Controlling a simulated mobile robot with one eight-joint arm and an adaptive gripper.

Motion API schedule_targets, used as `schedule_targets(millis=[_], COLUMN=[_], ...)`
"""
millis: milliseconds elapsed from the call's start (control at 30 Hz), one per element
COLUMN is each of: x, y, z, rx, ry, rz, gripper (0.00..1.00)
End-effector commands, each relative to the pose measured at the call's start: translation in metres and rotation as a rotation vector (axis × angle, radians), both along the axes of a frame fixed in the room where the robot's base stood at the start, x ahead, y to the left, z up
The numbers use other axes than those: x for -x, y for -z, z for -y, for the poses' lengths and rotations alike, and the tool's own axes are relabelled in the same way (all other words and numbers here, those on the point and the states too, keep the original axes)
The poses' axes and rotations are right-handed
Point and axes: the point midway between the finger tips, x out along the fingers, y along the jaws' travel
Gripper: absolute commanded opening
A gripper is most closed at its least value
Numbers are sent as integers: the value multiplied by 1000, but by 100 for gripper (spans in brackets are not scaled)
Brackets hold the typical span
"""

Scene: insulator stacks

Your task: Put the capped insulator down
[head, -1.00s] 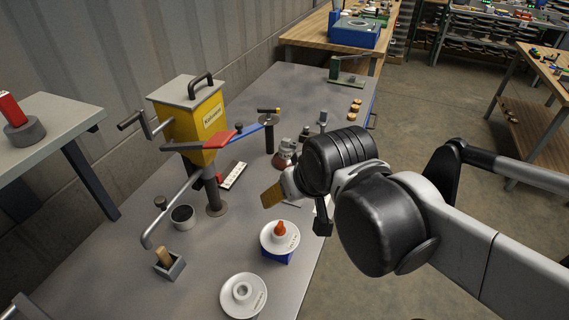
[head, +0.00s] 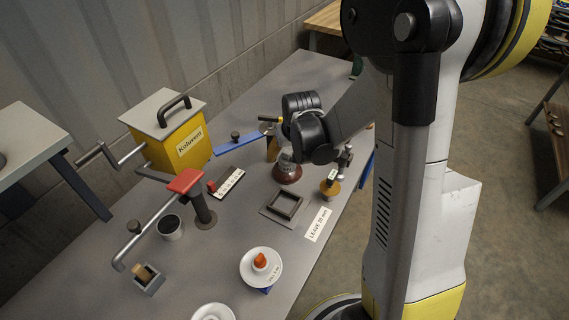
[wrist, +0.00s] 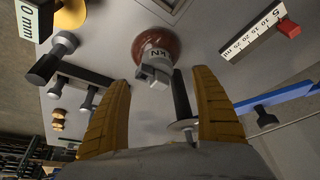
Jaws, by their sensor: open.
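The capped insulator (head: 288,173), a reddish-brown disc with a pale grey metal cap, stands on the grey bench. In the wrist view its brown disc (wrist: 153,40) and grey cap marked "kN" show just beyond and between my fingertips, apart from them. My gripper (head: 279,150) points down beside and above the insulator and partly hides it in the head view. In the wrist view its two yellow fingers (wrist: 163,88) are spread wide with nothing clasped between them.
A dark square frame (head: 285,205) lies in front of the insulator, with a "LEAVE 30 mm" label (head: 319,224). A yellow-based stand (head: 330,188) is close on the right. A blue bar (head: 238,144) and marked strip (head: 228,183) are left.

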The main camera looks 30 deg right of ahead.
Motion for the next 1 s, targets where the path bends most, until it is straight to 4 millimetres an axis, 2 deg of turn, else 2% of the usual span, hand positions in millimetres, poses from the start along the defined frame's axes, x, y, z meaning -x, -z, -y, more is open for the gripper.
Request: schedule_targets(millis=[67,267,567,800,833,1000], x=[-5,-9,-24,-25,-25,-25], y=[13,23,64,65,65,65], z=[1,3,10,10,10,10], rx=[0,0,1,1,1,1], ry=[0,0,-1,-1,-1,-1], rz=[0,1,1,1,1,1], gripper=[76,76,76,76,74,22])
